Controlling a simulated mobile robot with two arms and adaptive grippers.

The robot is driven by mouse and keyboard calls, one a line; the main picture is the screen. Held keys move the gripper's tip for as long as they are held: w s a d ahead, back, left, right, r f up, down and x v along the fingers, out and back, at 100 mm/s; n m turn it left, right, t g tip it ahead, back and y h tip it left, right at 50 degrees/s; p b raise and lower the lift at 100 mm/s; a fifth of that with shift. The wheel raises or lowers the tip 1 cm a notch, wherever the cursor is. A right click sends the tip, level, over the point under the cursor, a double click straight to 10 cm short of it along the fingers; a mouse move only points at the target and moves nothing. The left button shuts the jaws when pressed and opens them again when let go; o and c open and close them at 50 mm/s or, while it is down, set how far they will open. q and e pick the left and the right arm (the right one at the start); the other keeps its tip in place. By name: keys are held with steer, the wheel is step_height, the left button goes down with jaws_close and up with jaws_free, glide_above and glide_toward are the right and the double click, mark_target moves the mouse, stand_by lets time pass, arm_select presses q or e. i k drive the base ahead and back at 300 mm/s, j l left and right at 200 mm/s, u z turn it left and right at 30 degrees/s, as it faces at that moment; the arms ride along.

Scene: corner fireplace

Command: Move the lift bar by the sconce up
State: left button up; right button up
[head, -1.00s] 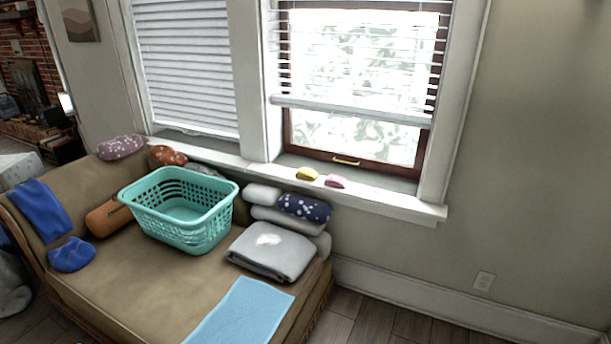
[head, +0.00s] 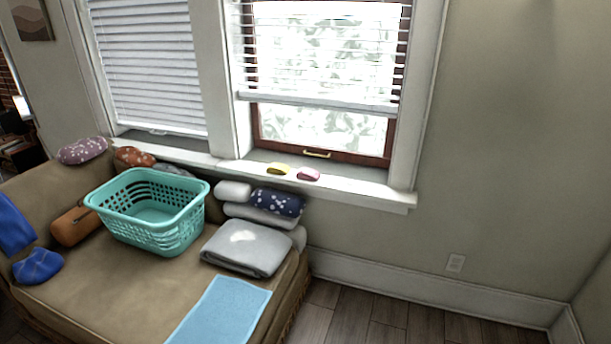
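Two white blinds hang in the window. The left blind's bottom bar (head: 163,131) sits low, close to the sill. A brass handle (head: 317,153) is on the lower rail of the brown right sash. No sconce shows clearly; only a soft shadow is on the wall at the top right. Neither of my grippers is in view.
A brown chaise (head: 90,290) stands under the window, with a teal basket (head: 150,215), folded grey cloth (head: 245,248) and blue towel (head: 222,308) on it. Floor (head: 385,322) is clear at right.

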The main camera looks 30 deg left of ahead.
mark_target(300, 104)
steer(key=i+u, duration=0.15)
steer(key=u, duration=0.35)
steer(key=i+u, duration=0.2)
steer(key=u, duration=0.25)
